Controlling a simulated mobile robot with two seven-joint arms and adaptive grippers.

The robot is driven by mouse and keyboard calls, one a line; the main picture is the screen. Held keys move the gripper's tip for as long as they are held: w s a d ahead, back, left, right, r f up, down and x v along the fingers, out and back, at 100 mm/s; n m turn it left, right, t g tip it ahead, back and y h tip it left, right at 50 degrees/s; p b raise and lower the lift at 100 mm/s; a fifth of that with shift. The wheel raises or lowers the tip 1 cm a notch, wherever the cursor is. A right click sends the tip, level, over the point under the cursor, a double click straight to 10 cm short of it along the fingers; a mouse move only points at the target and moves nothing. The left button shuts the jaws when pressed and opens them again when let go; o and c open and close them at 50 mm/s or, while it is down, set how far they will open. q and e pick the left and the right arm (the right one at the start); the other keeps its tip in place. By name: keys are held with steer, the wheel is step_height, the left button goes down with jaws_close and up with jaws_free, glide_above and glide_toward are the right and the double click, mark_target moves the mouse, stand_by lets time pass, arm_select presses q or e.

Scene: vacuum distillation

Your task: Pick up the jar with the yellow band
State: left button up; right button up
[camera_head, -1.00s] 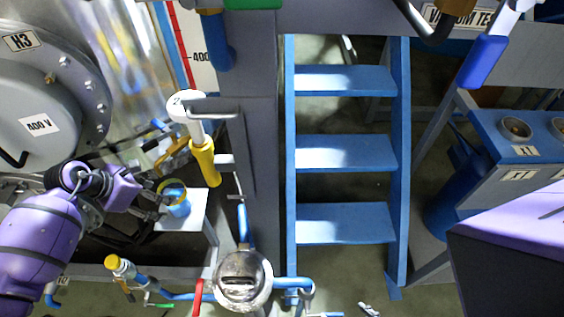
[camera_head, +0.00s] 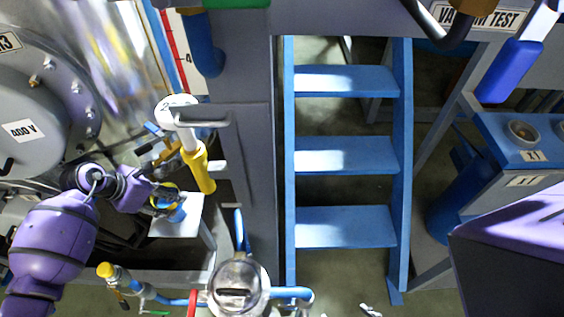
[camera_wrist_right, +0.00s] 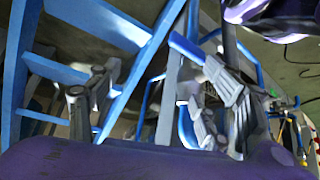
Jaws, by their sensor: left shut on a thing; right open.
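The jar (camera_head: 178,215) shows in the head view at the lower left, with a blue body and a yellow ring around its upper part. It is at the small white stand (camera_head: 194,226); I cannot tell whether its base touches the top. My left gripper (camera_head: 166,200) reaches in from the left and is shut on the jar, its fingers hiding part of it. My right gripper (camera_wrist_right: 152,100) shows in the right wrist view, its fingers wide apart with nothing between them.
A yellow-handled valve lever (camera_head: 197,168) hangs just above and right of the stand. A grey vessel (camera_head: 45,110) labelled 400 V is behind the left arm. A grey column (camera_head: 250,150) and blue steps (camera_head: 345,155) stand to the right. Pipes with a round gauge (camera_head: 238,285) lie in front.

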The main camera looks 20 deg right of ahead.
arm_select(q)
jaws_close()
